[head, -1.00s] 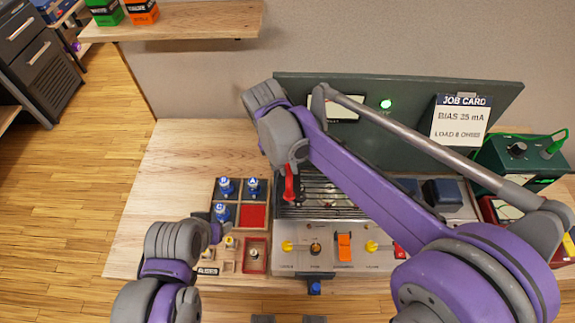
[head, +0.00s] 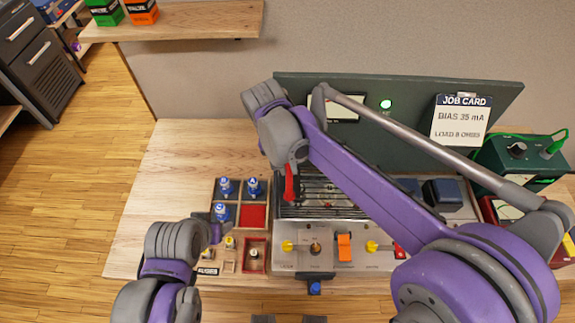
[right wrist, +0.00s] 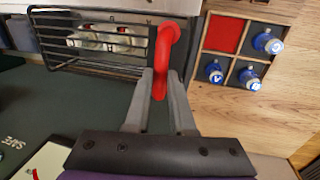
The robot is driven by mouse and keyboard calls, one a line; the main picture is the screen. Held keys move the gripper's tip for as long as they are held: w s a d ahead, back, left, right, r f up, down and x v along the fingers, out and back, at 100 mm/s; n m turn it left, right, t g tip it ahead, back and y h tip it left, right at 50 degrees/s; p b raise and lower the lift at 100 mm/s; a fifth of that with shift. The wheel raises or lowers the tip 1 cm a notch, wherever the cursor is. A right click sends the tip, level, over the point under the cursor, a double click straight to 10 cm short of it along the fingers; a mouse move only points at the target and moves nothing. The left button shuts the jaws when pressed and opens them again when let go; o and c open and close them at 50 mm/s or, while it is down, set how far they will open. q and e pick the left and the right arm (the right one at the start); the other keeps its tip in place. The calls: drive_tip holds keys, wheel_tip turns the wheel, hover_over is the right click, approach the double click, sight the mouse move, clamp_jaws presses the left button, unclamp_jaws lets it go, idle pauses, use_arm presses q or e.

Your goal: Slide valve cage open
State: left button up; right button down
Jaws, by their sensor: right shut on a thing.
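The valve cage (head: 325,196) is a dark wire frame on top of the amp, with a red handle (head: 290,184) at its left end. In the right wrist view the cage bars (right wrist: 75,50) cover pale, shiny shapes, and the red handle (right wrist: 166,45) stands at the cage end. My right gripper (right wrist: 160,90) has its two fingers shut on the red handle. In the head view my right arm hides part of the cage. My left gripper (head: 212,229) is over the left part of the parts tray, seen small and partly hidden by its own wrist.
A wooden tray (head: 238,202) with blue-topped valves (head: 225,187) and a red square stands just left of the amp. The amp's front panel (head: 330,257) has yellow knobs and an orange switch. A job card (head: 461,120) hangs behind. The bench's left part (head: 165,185) is clear.

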drive_tip(key=shift+d, duration=0.15)
idle(0.3)
drive_tip(key=d, duration=2.8)
drive_tip(key=shift+b, duration=0.45)
drive_tip(key=c, duration=0.8)
unclamp_jaws()
drive_tip(key=shift+o, duration=0.2)
drive_tip(key=shift+a, duration=0.1)
wheel_tip(320, 180, up, 11)
drive_tip(key=a, duration=0.2)
drive_tip(key=shift+f+p, duration=0.2)
drive_tip(key=shift+p, duration=0.1)
